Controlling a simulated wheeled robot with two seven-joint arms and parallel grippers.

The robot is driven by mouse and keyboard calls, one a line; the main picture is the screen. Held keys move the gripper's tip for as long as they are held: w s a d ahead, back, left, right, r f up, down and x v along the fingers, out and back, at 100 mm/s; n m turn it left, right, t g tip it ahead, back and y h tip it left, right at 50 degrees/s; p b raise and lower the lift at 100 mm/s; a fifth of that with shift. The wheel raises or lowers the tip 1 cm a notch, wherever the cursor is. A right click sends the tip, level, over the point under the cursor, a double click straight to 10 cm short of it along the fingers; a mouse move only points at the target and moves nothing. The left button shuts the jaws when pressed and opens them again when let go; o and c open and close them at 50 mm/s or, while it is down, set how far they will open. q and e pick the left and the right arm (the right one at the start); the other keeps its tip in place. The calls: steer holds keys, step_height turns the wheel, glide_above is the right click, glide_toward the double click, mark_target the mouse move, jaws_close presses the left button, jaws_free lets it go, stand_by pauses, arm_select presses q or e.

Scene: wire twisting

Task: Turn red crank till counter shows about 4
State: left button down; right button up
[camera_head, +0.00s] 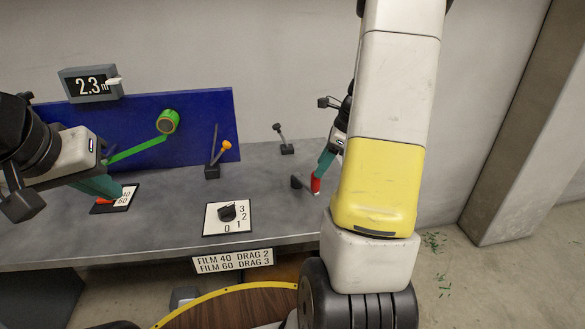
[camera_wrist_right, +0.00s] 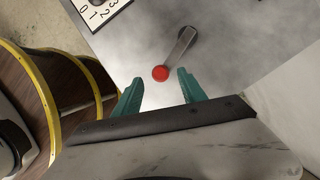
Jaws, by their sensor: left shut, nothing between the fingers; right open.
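The red crank's knob (camera_head: 316,185) is at the right end of the grey bench, on a short grey arm. In the right wrist view, the red knob (camera_wrist_right: 160,73) shows at the end of its grey crank arm (camera_wrist_right: 181,47). My right gripper (camera_wrist_right: 158,83) is open, with its teal fingertips on either side of the knob's near edge; contact cannot be told. In the head view, my right gripper (camera_head: 325,166) is just above the knob, partly hidden by my arm. The counter (camera_head: 91,85) reads 2.3 m. My left gripper (camera_head: 118,193) is shut and empty over the 40/60 card.
A black dial (camera_head: 228,212) on a 0-to-3 plate sits mid-bench. A blue panel (camera_head: 190,105) carries a green roll (camera_head: 168,121). A label (camera_head: 234,261) hangs on the front edge.

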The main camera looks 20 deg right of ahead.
mark_target(311, 190)
steer(key=x, duration=0.7)
steer(key=shift+w+a+f, duration=0.1)
steer(key=shift+a+f, duration=0.05)
steer(key=shift+f, duration=0.2)
steer(key=shift+c, duration=0.2)
jaws_close()
stand_by(0.9)
